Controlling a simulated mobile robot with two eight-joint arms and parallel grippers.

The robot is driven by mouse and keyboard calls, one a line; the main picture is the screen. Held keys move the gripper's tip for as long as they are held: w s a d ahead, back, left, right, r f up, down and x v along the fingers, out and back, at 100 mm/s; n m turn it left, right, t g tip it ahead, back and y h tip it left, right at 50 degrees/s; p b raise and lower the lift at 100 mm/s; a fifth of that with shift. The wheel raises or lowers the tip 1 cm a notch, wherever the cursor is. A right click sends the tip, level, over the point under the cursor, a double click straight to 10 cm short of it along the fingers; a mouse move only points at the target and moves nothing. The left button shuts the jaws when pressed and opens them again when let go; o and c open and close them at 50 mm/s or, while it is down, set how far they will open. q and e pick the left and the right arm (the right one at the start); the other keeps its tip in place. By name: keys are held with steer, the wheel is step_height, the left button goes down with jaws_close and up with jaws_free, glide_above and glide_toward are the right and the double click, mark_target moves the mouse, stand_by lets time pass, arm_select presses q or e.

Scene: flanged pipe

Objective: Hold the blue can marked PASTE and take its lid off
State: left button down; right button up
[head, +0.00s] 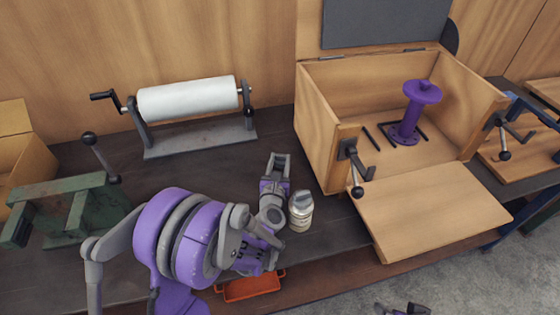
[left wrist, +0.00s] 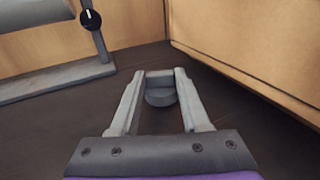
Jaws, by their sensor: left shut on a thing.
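A small pale can (head: 300,213) with a grey top stands upright on the dark bench, in the middle of the head view. I see no clear blue on it and cannot read its label. My left gripper (head: 279,160) is just behind and left of this can, pointing away from me. It is shut on a small grey round piece (left wrist: 160,93), seen between the fingertips in the left wrist view; it looks like a lid, but I cannot be sure. Part of my right gripper (head: 403,309) shows at the bottom edge, away from the can; its jaws are unclear.
An open wooden box (head: 320,130) with a purple flanged pipe (head: 411,112) stands right of the can, its front flap (head: 430,210) down. A paper roll (head: 188,99) is behind left. A green vise (head: 75,210) is at left. An orange tray (head: 250,289) lies at the front.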

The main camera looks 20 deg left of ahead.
arm_select(q)
steer(key=shift+f+b, duration=0.35)
steer(key=shift+f, duration=0.2)
steer(key=shift+c, duration=1.9)
jaws_free()
steer(key=shift+r, duration=0.1)
steer(key=shift+r+p, duration=0.4)
steer(key=shift+s+d+r, duration=0.1)
steer(key=shift+s+r, duration=0.15)
steer(key=shift+s, duration=0.05)
steer(key=b+v, duration=0.1)
steer(key=v, duration=1)
steer(key=shift+s+f+b, duration=0.1)
steer(key=shift+s+b, duration=0.15)
steer(key=shift+b, duration=0.05)
